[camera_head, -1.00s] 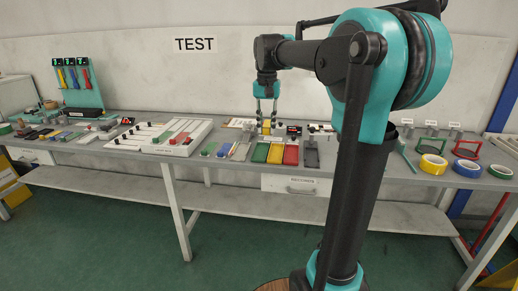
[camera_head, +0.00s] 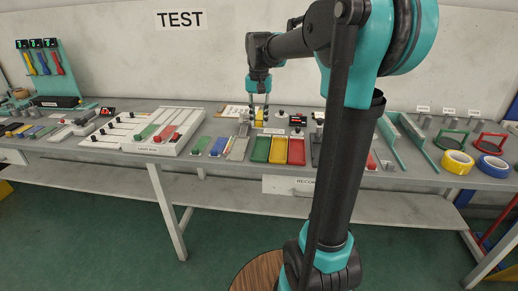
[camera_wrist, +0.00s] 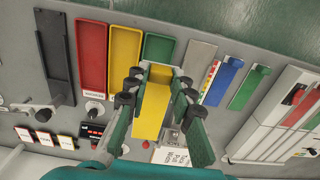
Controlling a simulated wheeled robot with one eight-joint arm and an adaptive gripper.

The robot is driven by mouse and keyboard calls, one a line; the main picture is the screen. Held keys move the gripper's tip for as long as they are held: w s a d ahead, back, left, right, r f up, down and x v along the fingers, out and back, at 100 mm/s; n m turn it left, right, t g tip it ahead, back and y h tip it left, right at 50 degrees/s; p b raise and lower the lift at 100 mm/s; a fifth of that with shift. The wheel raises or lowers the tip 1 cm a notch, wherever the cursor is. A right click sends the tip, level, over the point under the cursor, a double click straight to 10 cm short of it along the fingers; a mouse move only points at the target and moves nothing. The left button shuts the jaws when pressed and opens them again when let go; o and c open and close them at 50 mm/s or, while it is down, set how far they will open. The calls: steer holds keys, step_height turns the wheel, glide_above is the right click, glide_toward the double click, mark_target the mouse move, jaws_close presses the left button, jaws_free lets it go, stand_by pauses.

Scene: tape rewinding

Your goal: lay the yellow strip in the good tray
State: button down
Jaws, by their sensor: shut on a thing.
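My gripper (camera_wrist: 155,92) is shut on the yellow strip (camera_wrist: 151,108). The strip hangs between the fingers above the bench in the wrist view. In the head view my gripper (camera_head: 259,118) is behind the row of trays, with the yellow strip (camera_head: 260,117) between its fingers. The green tray (camera_wrist: 158,40) lies beyond the strip's top end in the wrist view and looks empty; the strip and fingers hide part of it. The yellow tray (camera_wrist: 124,58) and red tray (camera_wrist: 92,55) are beside it. I cannot read which tray is labelled good.
A dark tray (camera_wrist: 55,50) stands beyond the red one. Green (camera_wrist: 250,87) and blue (camera_wrist: 222,82) pieces lie at the right in the wrist view. A board with sliders (camera_head: 150,128) is left of the trays. Tape rolls (camera_head: 457,162) sit at the bench's right.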

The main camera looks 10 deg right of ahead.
step_height(320, 180, down, 13)
steer(key=shift+f, duration=0.1)
stand_by(0.3)
steer(key=shift+f, duration=0.25)
steer(key=c, duration=1.3)
jaws_free()
step_height(320, 180, up, 12)
steer(key=shift+s+r, duration=0.1)
steer(key=shift+r, duration=0.05)
steer(key=s+d+f+n+t, duration=0.1)
steer(key=s+d+f+t, duration=0.1)
steer(key=s+f, duration=0.8)
steer(key=s+d+f+n+t, duration=0.2)
steer(key=s+f, duration=0.8)
steer(key=s, duration=0.2)
steer(key=shift+n, duration=0.3)
